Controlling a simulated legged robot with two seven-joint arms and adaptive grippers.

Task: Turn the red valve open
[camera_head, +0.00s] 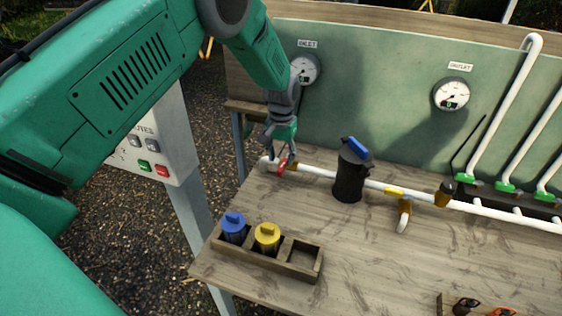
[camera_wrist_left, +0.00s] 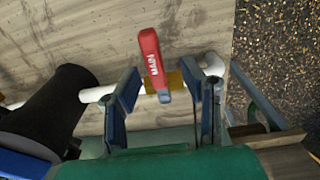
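The red valve handle (camera_head: 282,167) sits on the white pipe (camera_head: 315,171) at the back left of the wooden bench. In the left wrist view the red handle (camera_wrist_left: 152,62) is marked MAIN and stands across the pipe, over a brass-coloured fitting (camera_wrist_left: 158,80). My left gripper (camera_head: 281,146) is at the valve, coming down from above. In the left wrist view its two fingers (camera_wrist_left: 165,88) are spread apart, one on each side of the handle, with gaps between. Part of the valve is hidden by the gripper in the head view. My right gripper is not in view.
A black canister (camera_head: 349,178) with a blue top handle stands along the pipe, right of the valve. A wooden tray (camera_head: 284,267) holds blue and yellow cartridges. Gauges marked INLET (camera_head: 304,70) and OUTLET (camera_head: 452,95) are on the green back panel.

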